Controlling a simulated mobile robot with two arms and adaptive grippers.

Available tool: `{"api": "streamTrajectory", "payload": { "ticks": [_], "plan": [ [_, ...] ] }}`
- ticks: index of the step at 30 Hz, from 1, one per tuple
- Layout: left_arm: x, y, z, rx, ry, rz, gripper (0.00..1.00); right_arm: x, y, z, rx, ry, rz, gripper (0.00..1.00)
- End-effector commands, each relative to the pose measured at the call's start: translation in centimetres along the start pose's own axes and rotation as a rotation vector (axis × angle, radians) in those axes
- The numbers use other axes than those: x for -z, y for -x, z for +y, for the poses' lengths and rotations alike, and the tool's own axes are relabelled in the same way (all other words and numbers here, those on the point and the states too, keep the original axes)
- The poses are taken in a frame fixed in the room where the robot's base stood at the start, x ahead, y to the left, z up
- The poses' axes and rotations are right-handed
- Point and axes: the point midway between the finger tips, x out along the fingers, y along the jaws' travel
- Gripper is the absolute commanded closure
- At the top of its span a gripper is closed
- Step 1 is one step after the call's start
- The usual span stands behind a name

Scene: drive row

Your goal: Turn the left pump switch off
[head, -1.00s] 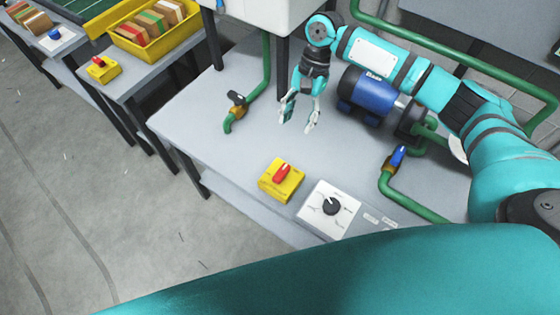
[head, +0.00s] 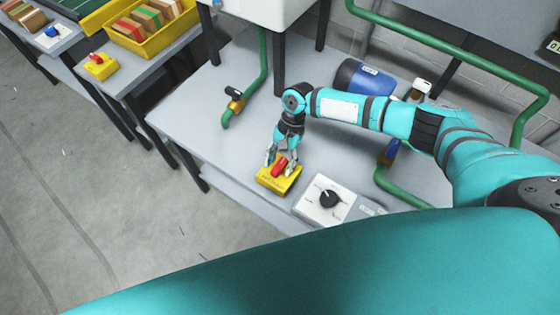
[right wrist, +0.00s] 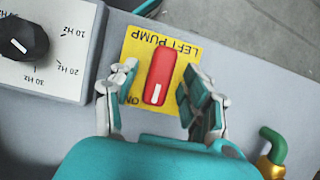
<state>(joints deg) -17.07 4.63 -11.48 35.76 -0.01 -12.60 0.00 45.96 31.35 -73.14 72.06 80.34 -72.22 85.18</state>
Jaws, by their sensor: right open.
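The left pump switch is a yellow box (head: 266,181) with a red rotary handle (head: 279,169), near the front edge of the grey table. In the right wrist view its yellow plate (right wrist: 133,50) reads "LEFT PUMP", upside down, and the red handle (right wrist: 160,77) has a white mark at its lower end, near the partly hidden "ON" lettering. My right gripper (head: 281,164) is open over the switch. In the right wrist view its fingers (right wrist: 160,95) stand on either side of the red handle, with a gap visible at the right; contact at the left is unclear. My left gripper is not in view.
A white dial box (head: 313,208) with a black knob sits just right of the switch. Green pipes (head: 395,187) and a blue motor (head: 357,80) are behind. Another yellow switch box (head: 101,68) stands on the left table.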

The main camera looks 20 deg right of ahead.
Motion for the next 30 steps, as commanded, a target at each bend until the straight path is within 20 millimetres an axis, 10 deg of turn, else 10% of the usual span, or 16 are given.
{"api": "streamTrajectory", "payload": {
  "ticks": [10, 21, 30],
  "plan": [
    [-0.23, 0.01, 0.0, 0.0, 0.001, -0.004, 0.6, 0.02, -0.43, -0.02, 0.001, 0.001, 0.001, 0.52],
    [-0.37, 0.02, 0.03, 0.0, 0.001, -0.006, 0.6, 0.02, -0.39, -0.02, 0.001, 0.001, 0.001, 1.0],
    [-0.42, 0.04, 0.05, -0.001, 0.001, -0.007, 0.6, 0.01, -0.37, -0.04, -0.008, 0.023, 0.0, 1.0]
  ]
}}
